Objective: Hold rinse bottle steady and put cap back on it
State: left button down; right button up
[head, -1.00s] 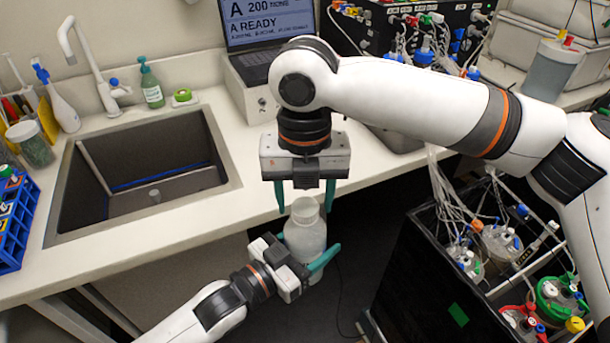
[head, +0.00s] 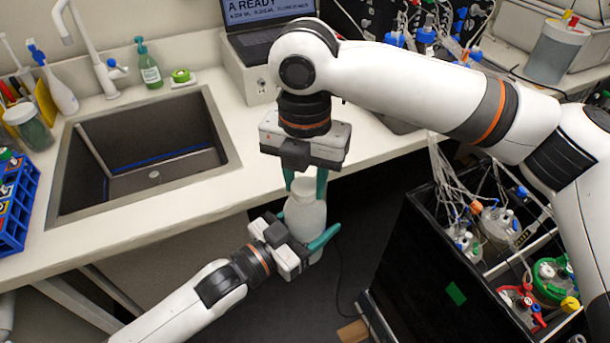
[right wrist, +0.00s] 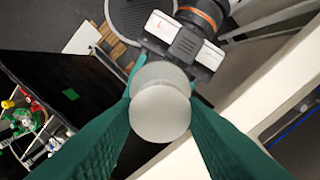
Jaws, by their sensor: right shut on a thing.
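The translucent white rinse bottle (head: 305,214) is upright in the air, just off the counter's front edge. My left gripper (head: 303,230) comes in from the left with its teal fingers around the bottle's body, closed on it. My right gripper (head: 306,186) points down from above, its fingers on either side of the bottle's top. In the right wrist view its fingers hold a round pale cap (right wrist: 160,114). The bottle (right wrist: 160,74) shows partly behind the cap. I cannot tell whether the cap is seated on the neck.
A sink (head: 145,160) is set in the white counter (head: 215,205) on the left. A blue rack (head: 18,215) stands at far left, and a laptop (head: 268,35) at the back. A black cart (head: 420,265) with several tubed vessels is at right.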

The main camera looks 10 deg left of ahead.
jog(key=m, duration=0.4)
jog(key=shift+m, duration=0.4)
jog(key=m, duration=2.8)
jog(key=o, duration=1.1)
jog(key=shift+o, duration=0.2)
notch_tip(320, 180, up, 12)
